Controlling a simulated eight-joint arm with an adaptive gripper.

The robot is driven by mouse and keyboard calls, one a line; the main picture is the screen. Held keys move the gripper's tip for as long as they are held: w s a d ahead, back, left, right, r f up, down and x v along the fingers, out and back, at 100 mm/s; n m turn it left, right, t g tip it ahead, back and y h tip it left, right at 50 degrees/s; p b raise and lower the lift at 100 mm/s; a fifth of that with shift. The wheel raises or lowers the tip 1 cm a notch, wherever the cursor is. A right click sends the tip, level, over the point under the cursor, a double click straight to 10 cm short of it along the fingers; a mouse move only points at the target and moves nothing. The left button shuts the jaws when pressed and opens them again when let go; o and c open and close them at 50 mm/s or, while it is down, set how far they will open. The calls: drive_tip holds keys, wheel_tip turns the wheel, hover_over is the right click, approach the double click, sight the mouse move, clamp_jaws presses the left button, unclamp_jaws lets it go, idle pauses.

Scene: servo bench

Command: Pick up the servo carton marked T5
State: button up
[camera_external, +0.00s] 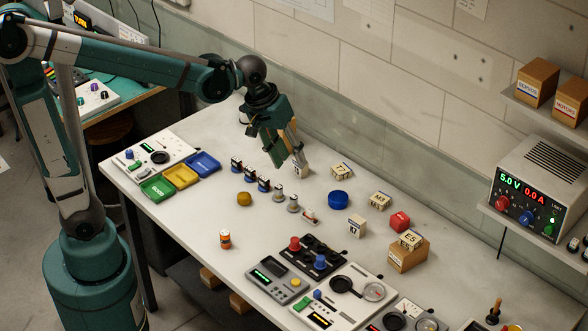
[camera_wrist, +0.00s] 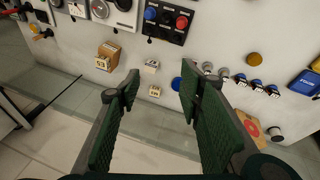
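My gripper (camera_external: 286,160) hangs over the back of the bench, pointing down. In the wrist view its two green-padded fingers (camera_wrist: 160,82) are wide apart with nothing between the pads. Several small pale cartons stand on the bench: one at the back (camera_external: 341,170), one by the blue disc (camera_external: 380,200), one nearer the front (camera_external: 356,228), and one on a brown box (camera_external: 411,238). Another pale block (camera_external: 300,170) is partly hidden below the fingertips. The wrist view shows two pale cartons (camera_wrist: 155,91) (camera_wrist: 151,67) beyond the fingers. I cannot surely read T5 on any.
The brown box (camera_external: 408,258) and a red block (camera_external: 400,221) stand at the right. A blue disc (camera_external: 338,200) and a row of small servos (camera_external: 263,184) lie mid-bench. Coloured trays (camera_external: 180,176) are left; instruments (camera_external: 276,281) line the front. The wall closes the back.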

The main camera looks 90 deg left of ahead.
drive_tip(key=a+f+n+g+b, duration=0.1)
drive_tip(key=a+f+n, duration=0.3)
drive_tip(key=a+f, duration=0.4)
drive_tip(key=w+a+f+n+g+h+b, duration=0.1)
drive_tip(key=a+f+n, duration=0.4)
drive_tip(key=a, duration=1.3)
drive_tip(key=a+f+n+h+b, duration=0.1)
drive_tip(key=a+f+n, duration=0.4)
drive_tip(key=a+f, duration=0.8)
drive_tip(key=shift+w+a+g, duration=0.3)
drive_tip(key=shift+a+g, duration=0.1)
drive_tip(key=shift+a, duration=0.1)
drive_tip(key=shift+f, duration=0.1)
drive_tip(key=shift+w+d+f, duration=0.1)
drive_tip(key=shift+f, duration=0.5)
drive_tip(key=shift+w+d+f, duration=0.1)
drive_tip(key=shift+f, duration=0.5)
drive_tip(key=shift+f, duration=0.1)
drive_tip(key=shift+w+d+f+b, duration=0.1)
drive_tip(key=shift+d+f+b, duration=0.05)
drive_tip(key=shift+f, duration=1.1)
drive_tip(key=shift+w+d+f+b, duration=0.1)
drive_tip(key=shift+d+f+b, duration=0.05)
drive_tip(key=shift+f, duration=1.1)
